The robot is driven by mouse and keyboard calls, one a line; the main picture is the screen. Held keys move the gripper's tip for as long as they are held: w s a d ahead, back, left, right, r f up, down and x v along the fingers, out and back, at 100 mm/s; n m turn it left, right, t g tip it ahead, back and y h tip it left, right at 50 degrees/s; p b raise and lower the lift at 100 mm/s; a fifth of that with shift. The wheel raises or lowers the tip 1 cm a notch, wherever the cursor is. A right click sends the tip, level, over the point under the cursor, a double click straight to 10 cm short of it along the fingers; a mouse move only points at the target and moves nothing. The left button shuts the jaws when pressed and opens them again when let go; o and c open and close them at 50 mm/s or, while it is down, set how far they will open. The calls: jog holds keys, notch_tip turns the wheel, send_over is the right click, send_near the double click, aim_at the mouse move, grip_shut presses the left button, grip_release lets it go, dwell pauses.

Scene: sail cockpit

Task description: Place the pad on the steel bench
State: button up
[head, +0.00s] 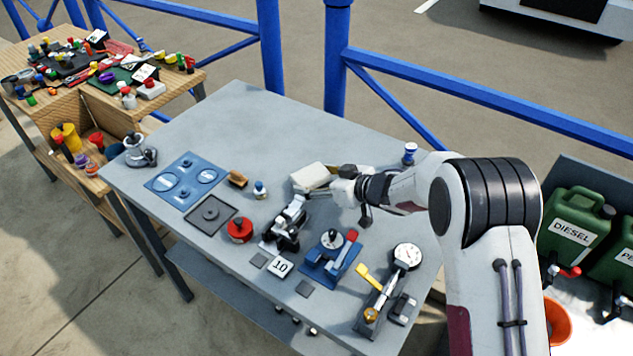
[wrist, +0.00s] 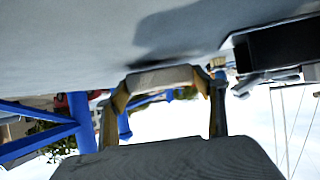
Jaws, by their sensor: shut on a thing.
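A cream, block-like pad (head: 311,177) is at my gripper (head: 332,184), over the back middle of the grey steel bench (head: 230,115) in the head view. In the wrist view my gripper (wrist: 163,84) is shut on the pad (wrist: 158,77), whose pale edge shows between the two fingertips. The bench surface (wrist: 70,45) fills the top of that view, with a dark shadow near the pad. I cannot tell whether the pad touches the bench. Part of the pad is hidden by the gripper.
Close in front stand a black-and-silver device (head: 288,225), a blue fixture (head: 331,258) and a dial gauge (head: 406,257). A blue-capped bottle (head: 260,190) and brown brush (head: 237,179) lie left. The bench's back left is clear. Blue railings (head: 480,100) run behind.

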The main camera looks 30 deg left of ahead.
aim_at(317, 178)
notch_tip(317, 178, up, 9)
dwell(0.5)
dwell(0.6)
jog(key=shift+w, duration=0.1)
dwell(0.3)
